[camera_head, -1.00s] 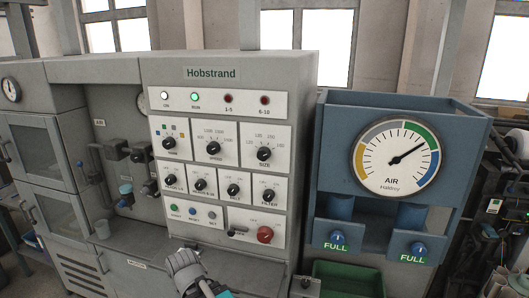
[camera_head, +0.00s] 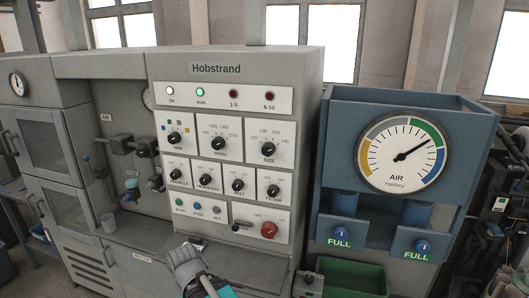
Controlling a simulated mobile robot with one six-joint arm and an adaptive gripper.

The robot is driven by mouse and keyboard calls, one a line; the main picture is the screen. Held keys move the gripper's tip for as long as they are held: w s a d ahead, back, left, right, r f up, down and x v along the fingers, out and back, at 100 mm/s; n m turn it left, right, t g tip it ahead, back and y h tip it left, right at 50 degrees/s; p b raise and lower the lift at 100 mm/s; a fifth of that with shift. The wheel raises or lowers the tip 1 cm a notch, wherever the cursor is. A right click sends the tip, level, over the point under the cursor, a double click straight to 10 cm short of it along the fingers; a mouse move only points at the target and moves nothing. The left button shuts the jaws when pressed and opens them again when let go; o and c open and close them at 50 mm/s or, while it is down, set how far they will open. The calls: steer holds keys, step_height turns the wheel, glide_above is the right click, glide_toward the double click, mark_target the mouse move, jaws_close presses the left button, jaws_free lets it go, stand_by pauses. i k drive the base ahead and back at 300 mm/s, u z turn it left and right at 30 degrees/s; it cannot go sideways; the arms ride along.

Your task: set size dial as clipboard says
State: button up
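The SIZE dial (camera_head: 268,149) is a black knob on a white plate, at the right of the upper dial row on the grey Hobstrand panel (camera_head: 272,75). Its printed numbers and pointer are too small to read surely. No clipboard can be made out in view. My gripper (camera_head: 186,262) shows as a grey shape at the bottom centre, in front of and below the panel, apart from the dial. Its fingers cannot be told apart, and I see nothing clearly held.
Other dials, such as SPEED (camera_head: 218,143), and a red knob (camera_head: 268,230) share the panel. The blue air unit (camera_head: 318,190) stands at the right, with a large AIR gauge (camera_head: 402,152). A green bin (camera_head: 355,278) sits below it.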

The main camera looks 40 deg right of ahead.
mark_target(269, 148)
steer(key=u, duration=0.85)
steer(key=k, duration=1.1)
steer(key=z, duration=0.4)
steer(key=i, duration=0.5)
